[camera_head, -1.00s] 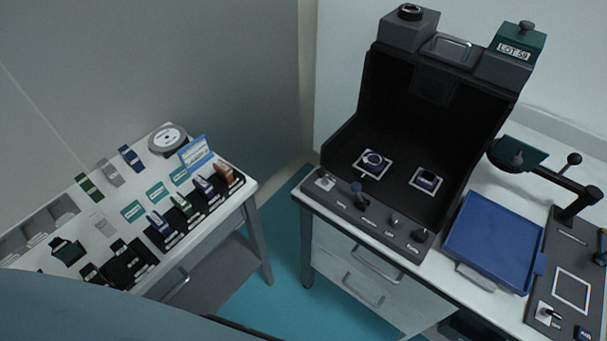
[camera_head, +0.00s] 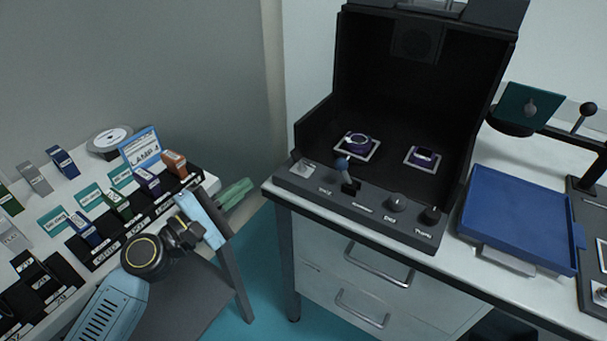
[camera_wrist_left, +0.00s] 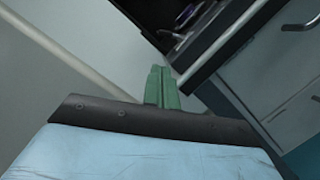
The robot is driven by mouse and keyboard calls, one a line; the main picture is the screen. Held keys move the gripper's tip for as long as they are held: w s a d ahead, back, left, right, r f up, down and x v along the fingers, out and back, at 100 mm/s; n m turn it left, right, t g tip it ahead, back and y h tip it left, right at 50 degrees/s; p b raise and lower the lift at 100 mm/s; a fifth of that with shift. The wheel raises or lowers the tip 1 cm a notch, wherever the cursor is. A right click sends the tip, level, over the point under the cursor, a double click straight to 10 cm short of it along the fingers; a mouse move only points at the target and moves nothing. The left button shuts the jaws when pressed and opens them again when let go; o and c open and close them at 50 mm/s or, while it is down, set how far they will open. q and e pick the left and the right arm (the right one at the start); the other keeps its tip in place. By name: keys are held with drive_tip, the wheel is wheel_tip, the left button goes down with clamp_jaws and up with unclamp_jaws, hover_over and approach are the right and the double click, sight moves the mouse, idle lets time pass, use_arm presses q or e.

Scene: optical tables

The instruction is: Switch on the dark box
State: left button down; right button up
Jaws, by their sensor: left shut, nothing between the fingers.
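The dark box (camera_head: 412,80) is a black open-fronted housing on the right-hand table. Its front panel (camera_head: 365,208) carries a blue-tipped lever (camera_head: 342,164), a switch at the left end and two dark knobs (camera_head: 397,202). Two purple items on pale square plates lie inside it. My left gripper (camera_head: 238,192) has green fingers and is shut and empty. It is left of the panel's left end, apart from it, over the gap between the tables. In the left wrist view the shut green fingers (camera_wrist_left: 161,88) point toward the table's dark corner. My right gripper is out of view.
A blue tray (camera_head: 520,220) sits right of the box, with a stand and dark plate beyond. The left table (camera_head: 212,184) holds several small coloured boxes, a labelled card (camera_head: 140,147) and a round reel. Below the box is a drawer cabinet (camera_head: 345,275).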

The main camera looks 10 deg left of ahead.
sight(280, 171)
use_arm(q)
drive_tip(key=shift+r, duration=0.25)
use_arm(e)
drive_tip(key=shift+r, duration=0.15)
use_arm(q)
drive_tip(key=p+x, duration=0.1)
drive_tip(key=x, duration=0.9)
drive_tip(key=shift+p, duration=0.3)
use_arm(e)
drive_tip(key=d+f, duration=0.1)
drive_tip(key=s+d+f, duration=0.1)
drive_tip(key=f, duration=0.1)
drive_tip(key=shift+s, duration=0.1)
use_arm(q)
drive_tip(key=shift+d+r, duration=0.1)
drive_tip(key=shift+r, duration=0.05)
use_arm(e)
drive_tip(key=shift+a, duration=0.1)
